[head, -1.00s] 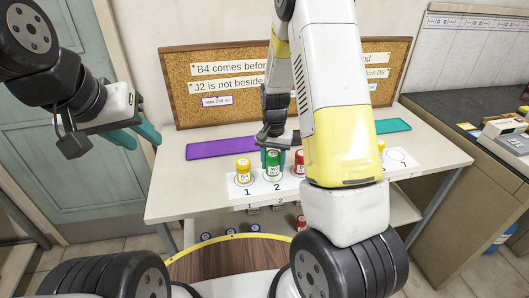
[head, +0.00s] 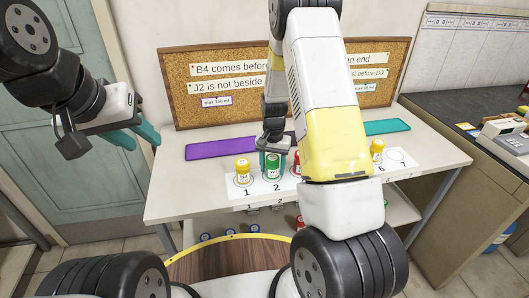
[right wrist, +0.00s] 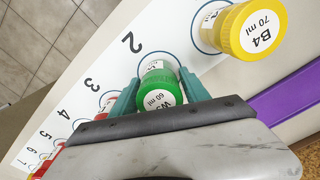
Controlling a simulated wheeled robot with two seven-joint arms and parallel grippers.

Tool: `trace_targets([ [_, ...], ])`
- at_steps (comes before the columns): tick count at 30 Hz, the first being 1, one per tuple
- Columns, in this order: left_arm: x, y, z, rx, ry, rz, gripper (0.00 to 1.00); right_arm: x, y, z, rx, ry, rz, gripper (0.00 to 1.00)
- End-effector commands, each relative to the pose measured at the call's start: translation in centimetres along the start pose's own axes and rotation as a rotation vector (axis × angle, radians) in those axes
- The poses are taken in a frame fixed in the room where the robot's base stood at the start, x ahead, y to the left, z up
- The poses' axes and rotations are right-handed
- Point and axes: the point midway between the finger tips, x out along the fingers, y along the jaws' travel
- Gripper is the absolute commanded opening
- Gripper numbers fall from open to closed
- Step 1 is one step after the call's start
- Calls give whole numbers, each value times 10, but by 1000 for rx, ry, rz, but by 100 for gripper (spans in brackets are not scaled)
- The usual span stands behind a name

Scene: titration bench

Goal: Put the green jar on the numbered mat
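The green jar (head: 272,168), labelled W5 60 ml, is upright at spot 2 of the white numbered mat (head: 262,188), next to the yellow B4 jar (head: 242,173) at spot 1. My right gripper (head: 273,157) reaches down from above with its teal fingers on both sides of the jar. In the right wrist view the green jar (right wrist: 158,82) sits between the fingertips, which press close against it, over the ring at 2. Whether its base touches the mat is hard to tell. My left gripper (head: 140,136) is open and empty, left of the table.
A red jar (head: 296,166) stands close by at spot 3; my right arm hides the mat's middle. A yellow jar (head: 377,149) stands near spot 6, and spot 7 (head: 396,156) is empty. Purple (head: 220,149) and teal (head: 387,127) pads lie behind. More jars sit on the shelf below.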

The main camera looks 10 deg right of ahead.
Motion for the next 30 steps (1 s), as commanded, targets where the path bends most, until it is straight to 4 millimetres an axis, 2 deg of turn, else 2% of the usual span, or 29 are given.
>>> trace_targets([
  [10,0,0,0,0,0,0,36,-1,0,0,0,0,0,66],
  [14,0,0,0,0,0,0,36,-9,0,-1,0,2,-1,66],
  [17,0,0,0,0,0,0,36,-24,0,-1,0,4,-2,66],
  [24,0,0,0,0,0,0,36,-77,-1,-1,0,5,-3,66],
  [30,0,0,0,0,0,0,36,-110,-1,0,-1,3,-2,66],
])
